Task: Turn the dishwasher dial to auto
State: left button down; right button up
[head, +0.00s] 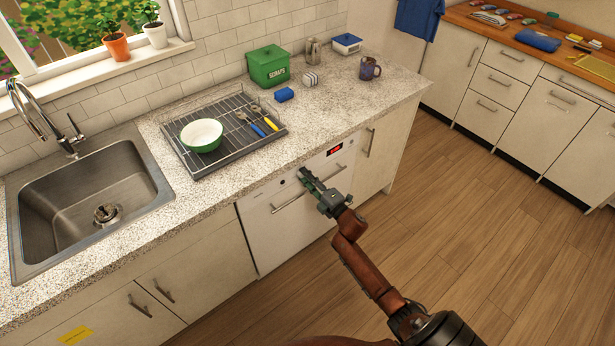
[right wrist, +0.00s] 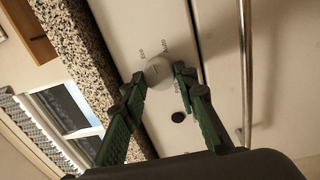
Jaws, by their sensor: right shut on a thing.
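The white dishwasher (head: 262,232) is built in under the counter, with a long handle bar (head: 292,202) and a small red display (head: 334,149) on its front. My right gripper (head: 306,174) is at the upper panel, just above the handle. In the right wrist view the round grey dial (right wrist: 158,71) sits between the fingertips of the right gripper (right wrist: 160,80), which are shut on it. Small labels around the dial seem to read ECO and AUTO. I cannot tell which one its mark points at. The gripper hides the dial in the head view. My left gripper is not in view.
The speckled counter (head: 230,196) overhangs the panel closely. On it stand a dish rack (head: 180,152) with a bowl (head: 202,135), a green scraps bin (head: 268,66) and a mug (head: 369,69). A sink (head: 85,195) is at left. The wooden floor (head: 460,220) at right is clear.

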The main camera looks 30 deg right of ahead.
jog(key=m+p, duration=0.2)
jog(key=m, duration=0.3)
jog(key=shift+r, duration=0.2)
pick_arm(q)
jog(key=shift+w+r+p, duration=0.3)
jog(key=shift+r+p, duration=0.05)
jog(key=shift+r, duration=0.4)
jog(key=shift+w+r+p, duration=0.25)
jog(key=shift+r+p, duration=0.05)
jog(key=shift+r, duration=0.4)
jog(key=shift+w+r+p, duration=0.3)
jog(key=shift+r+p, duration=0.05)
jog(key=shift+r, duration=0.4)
pick_arm(e)
jog(key=shift+f+m+h, duration=0.1)
jog(key=shift+m+h, duration=0.2)
jog(key=shift+m, duration=1.3)
jog(key=shift+f, duration=0.1)
jog(key=o, duration=1.2)
jog(key=shift+c, duration=0.2)
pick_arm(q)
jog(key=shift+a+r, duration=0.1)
pick_arm(e)
jog(key=s, duration=1.2)
jog(key=shift+d+f, duration=0.25)
jog(key=shift+f, duration=0.05)
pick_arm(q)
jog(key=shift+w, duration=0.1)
